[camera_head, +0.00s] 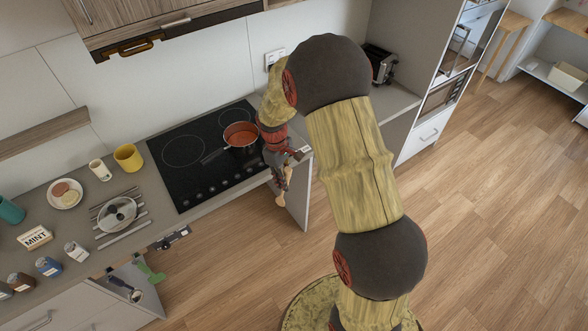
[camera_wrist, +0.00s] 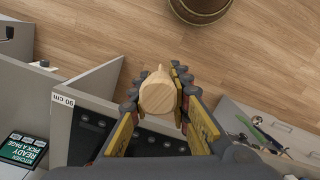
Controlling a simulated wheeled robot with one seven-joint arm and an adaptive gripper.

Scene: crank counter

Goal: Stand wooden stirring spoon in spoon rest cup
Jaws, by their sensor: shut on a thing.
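My gripper (camera_head: 284,172) is shut on the wooden stirring spoon (camera_head: 282,196), which hangs below it just off the counter's front edge, right of the cooktop. A small white cup (camera_head: 99,170) and a larger yellow cup (camera_head: 128,157) stand upright on the counter left of the cooktop. I cannot tell which is the spoon rest cup. Both are well away from my gripper.
A red-filled pot (camera_head: 241,137) with a handle sits on the black cooktop (camera_head: 183,152), close to my gripper. A lid (camera_head: 117,213) rests on a rack, near a plate (camera_head: 65,194), MINT box (camera_head: 36,238) and several jars. An open drawer (camera_head: 133,287) juts out at front left.

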